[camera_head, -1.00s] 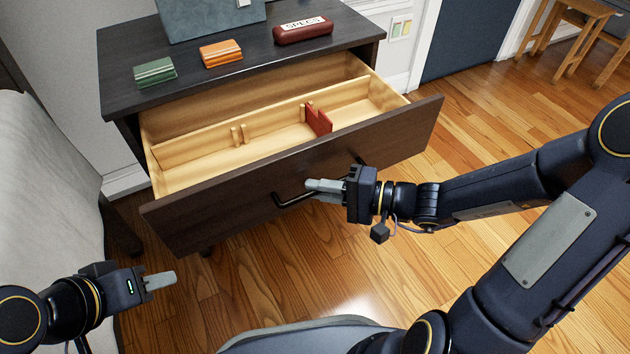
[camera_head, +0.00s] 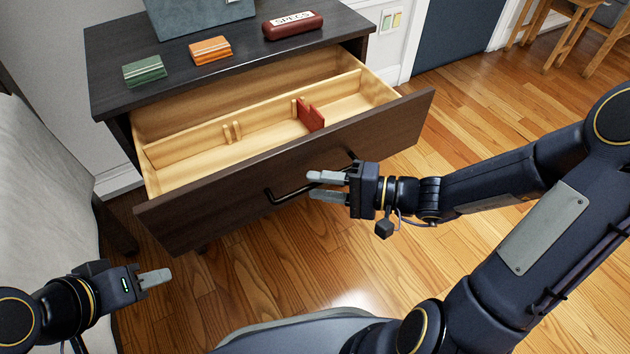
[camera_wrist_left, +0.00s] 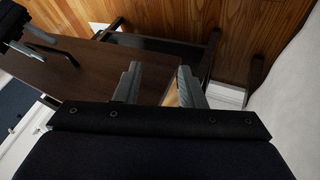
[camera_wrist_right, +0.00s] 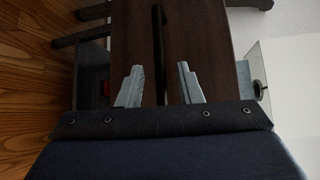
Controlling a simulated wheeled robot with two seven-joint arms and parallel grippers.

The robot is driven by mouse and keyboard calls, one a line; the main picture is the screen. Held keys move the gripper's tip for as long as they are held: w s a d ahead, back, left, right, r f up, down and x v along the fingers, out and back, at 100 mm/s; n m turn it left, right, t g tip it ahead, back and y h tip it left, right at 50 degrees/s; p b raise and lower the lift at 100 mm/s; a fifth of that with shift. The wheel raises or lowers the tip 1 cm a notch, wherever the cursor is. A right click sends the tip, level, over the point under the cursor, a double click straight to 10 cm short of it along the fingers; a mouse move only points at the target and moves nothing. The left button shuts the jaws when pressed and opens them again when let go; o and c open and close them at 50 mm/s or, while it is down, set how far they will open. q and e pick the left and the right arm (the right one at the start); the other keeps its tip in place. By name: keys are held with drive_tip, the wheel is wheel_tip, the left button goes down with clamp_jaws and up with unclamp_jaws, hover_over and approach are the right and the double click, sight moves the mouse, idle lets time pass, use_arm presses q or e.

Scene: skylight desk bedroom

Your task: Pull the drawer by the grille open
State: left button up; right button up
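The dark wood drawer (camera_head: 225,200) stands pulled well out of its cabinet, showing a pale wooden inside. Its black bar handle (camera_head: 288,196) is on the front; my right gripper's fingers hide part of it. My right gripper (camera_head: 312,185) is open at the handle. In the right wrist view the handle (camera_wrist_right: 158,40) runs between and beyond the spread fingertips (camera_wrist_right: 159,70), with gaps on both sides. My left gripper (camera_head: 170,277) is away from the drawer, low at the left. In the left wrist view its fingers (camera_wrist_left: 158,68) are apart and empty. I cannot make out a grille.
Inside the drawer are wooden dividers and a red piece (camera_head: 311,117). On the cabinet top (camera_head: 180,92) are a green block (camera_head: 145,71), an orange block (camera_head: 210,50), a red SPECS case (camera_head: 293,25) and a grey-blue box (camera_head: 195,15). A bed (camera_head: 45,200) borders the left.

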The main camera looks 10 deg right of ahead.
drive_tip(key=p+v, duration=0.1)
drive_tip(key=v, duration=0.5)
drive_tip(key=shift+p, duration=0.3)
drive_tip(key=shift+s+r, duration=0.1)
drive_tip(key=s+a+r+n+g+h, duration=0.2)
drive_tip(key=s+n+g+h, duration=0.3)
drive_tip(key=s, duration=0.4)
drive_tip(key=s+d+r+t+h, duration=0.3)
drive_tip(key=d+t+h, duration=0.1)
drive_tip(key=d+h, duration=0.25)
wheel_tip(320, 180, up, 34)
drive_tip(key=p, duration=3.4)
drive_tip(key=shift+d+f+g, duration=0.15)
drive_tip(key=shift+d+g, duration=0.15)
